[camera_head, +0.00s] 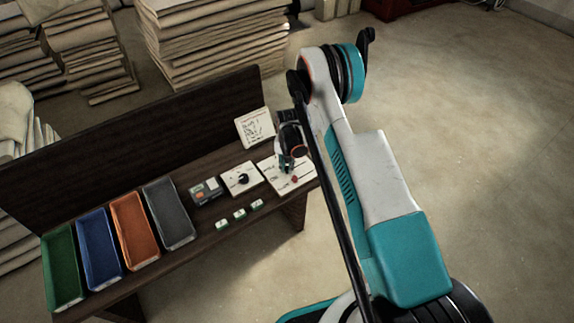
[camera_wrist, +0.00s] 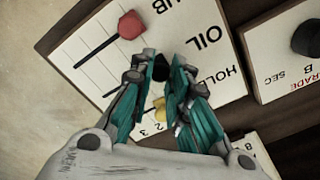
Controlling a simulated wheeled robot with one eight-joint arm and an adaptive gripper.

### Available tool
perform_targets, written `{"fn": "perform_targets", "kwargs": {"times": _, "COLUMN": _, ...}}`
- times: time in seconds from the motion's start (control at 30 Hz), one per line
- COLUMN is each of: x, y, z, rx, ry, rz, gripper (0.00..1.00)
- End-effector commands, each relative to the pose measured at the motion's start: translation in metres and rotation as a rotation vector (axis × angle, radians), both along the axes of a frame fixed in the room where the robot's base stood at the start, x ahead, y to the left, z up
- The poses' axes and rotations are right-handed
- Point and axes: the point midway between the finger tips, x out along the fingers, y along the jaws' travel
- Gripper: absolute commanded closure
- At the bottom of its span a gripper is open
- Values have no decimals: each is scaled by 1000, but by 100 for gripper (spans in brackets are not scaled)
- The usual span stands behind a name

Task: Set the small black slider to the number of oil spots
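The slider panel (camera_wrist: 92,55) is a white board with lines, the words OIL and HOLE, and a partly cropped word ending in UB. The small black slider (camera_wrist: 160,68) lies between my fingertips in the wrist view, by the word OIL. A red knob (camera_wrist: 131,25) is at upper left and a yellow knob (camera_wrist: 159,103) shows between my fingers. My gripper (camera_wrist: 161,66) straddles the black slider with a narrow gap; I cannot tell whether it touches or pinches it. In the head view my gripper (camera_head: 286,168) is down over the panel (camera_head: 303,172).
A dial panel (camera_head: 241,179) with a black knob stands left of the slider panel. A card with writing (camera_head: 255,128) leans behind. Small green-white blocks (camera_head: 239,214), a grey box (camera_head: 206,191) and several coloured trays, including an orange one (camera_head: 135,230), are farther left.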

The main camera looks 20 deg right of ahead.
Motion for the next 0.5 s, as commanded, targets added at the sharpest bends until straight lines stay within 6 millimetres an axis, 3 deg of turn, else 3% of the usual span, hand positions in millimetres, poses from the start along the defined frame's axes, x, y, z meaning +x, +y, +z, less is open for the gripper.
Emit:
{"fn": "perform_targets", "kwargs": {"times": 0.23, "x": 3, "y": -8, "z": 0, "rx": 0, "ry": 0, "rz": -1, "gripper": 100}}
{"fn": "perform_targets", "kwargs": {"times": 0.5, "x": 17, "y": -53, "z": 0, "rx": 1, "ry": 0, "rz": -2, "gripper": 100}}
